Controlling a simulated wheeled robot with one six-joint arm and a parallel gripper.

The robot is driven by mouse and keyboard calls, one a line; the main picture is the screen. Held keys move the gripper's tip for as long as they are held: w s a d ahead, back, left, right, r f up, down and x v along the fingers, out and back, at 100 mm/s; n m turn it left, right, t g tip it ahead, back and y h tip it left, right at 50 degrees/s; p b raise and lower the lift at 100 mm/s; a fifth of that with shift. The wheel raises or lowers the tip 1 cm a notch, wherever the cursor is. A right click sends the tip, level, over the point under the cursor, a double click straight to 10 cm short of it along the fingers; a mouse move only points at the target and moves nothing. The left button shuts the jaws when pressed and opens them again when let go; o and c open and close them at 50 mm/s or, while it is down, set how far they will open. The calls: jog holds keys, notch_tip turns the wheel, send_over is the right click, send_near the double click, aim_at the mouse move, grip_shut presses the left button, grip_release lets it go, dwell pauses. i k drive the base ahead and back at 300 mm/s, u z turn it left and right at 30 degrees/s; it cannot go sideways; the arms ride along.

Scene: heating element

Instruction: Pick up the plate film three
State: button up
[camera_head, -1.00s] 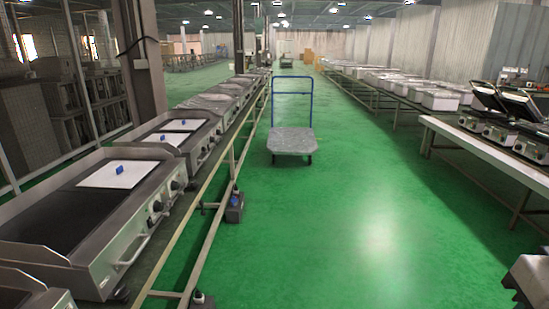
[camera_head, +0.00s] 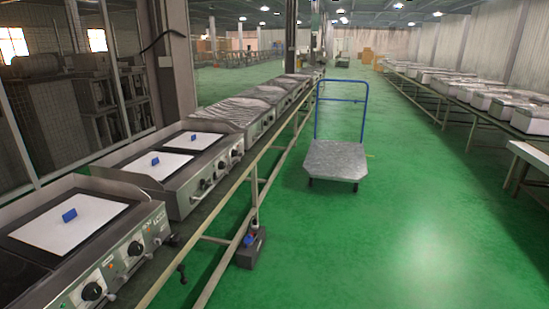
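Three white plate films with small blue tabs show on the griddles along the left line. The nearest white film (camera_head: 62,228) lies on the closest griddle (camera_head: 150,226). A second white film (camera_head: 150,168) and a third, farther one (camera_head: 196,139) lie side by side on the griddle behind it (camera_head: 205,186). I cannot tell from the picture which is film three. All lie flat, with nothing touching them from above. My gripper is not in view.
A flatbed trolley (camera_head: 336,162) with a blue handle stands in the aisle. A low rail (camera_head: 247,185) edges the left line, with a dark box (camera_head: 251,248) on the floor beside it. Benches with appliances (camera_head: 497,103) line the right. The green floor (camera_head: 390,240) is clear.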

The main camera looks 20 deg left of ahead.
aim_at(59, 230)
jog(key=u, duration=0.2)
jog(key=i, duration=1.65)
jog(key=u, duration=1.35)
jog(key=i, duration=0.95)
jog(key=u, duration=1.4)
jog(key=i, duration=0.6)
jog(key=u, duration=0.3)
